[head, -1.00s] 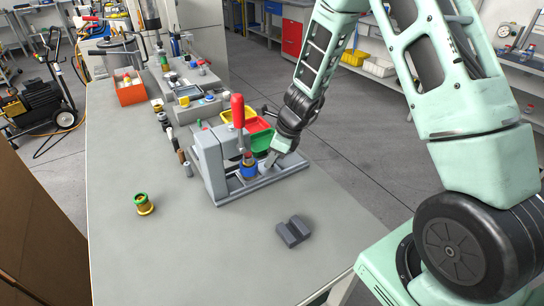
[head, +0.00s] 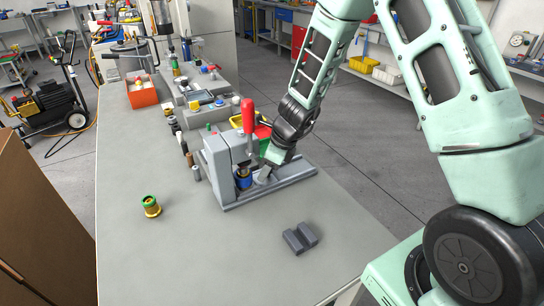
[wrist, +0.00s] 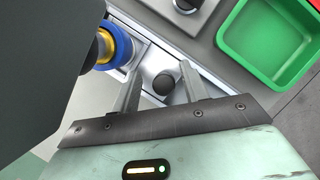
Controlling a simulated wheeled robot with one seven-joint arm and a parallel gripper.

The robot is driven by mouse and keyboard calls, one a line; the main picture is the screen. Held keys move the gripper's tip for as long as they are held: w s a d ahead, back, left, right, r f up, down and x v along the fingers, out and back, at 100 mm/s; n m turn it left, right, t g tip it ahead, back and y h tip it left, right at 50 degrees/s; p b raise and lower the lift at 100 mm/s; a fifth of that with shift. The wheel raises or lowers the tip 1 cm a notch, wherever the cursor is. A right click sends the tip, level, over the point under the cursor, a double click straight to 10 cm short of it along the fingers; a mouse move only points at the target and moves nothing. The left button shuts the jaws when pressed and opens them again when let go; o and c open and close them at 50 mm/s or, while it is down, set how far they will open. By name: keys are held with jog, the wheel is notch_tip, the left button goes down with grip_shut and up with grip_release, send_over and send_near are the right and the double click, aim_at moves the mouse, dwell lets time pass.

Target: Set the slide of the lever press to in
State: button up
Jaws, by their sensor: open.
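The grey lever press (head: 217,164) stands on the bench with its red handle (head: 248,116) upright. Its slide carries a blue holder (head: 243,181) with a part in it, close beside the press body and under the head. The holder (wrist: 118,46), with a yellow part, also shows in the wrist view, partly hidden by the dark press body. My gripper (head: 263,176) is low over the slide rail, right of the holder. In the wrist view my gripper (wrist: 160,80) is open, its fingers on either side of a dark round knob (wrist: 164,84). I cannot tell whether they touch it.
A dark grey block (head: 300,238) and a green-yellow spool (head: 151,206) lie on the bench, with bare surface around them. A green bin (wrist: 268,40) is beside the press. An orange box (head: 142,95) and several fixtures stand farther back.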

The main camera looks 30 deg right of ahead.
jog(key=p+v, duration=0.4)
jog(key=v, duration=1.3)
jog(key=shift+p, duration=0.4)
jog(key=shift+s, duration=0.15)
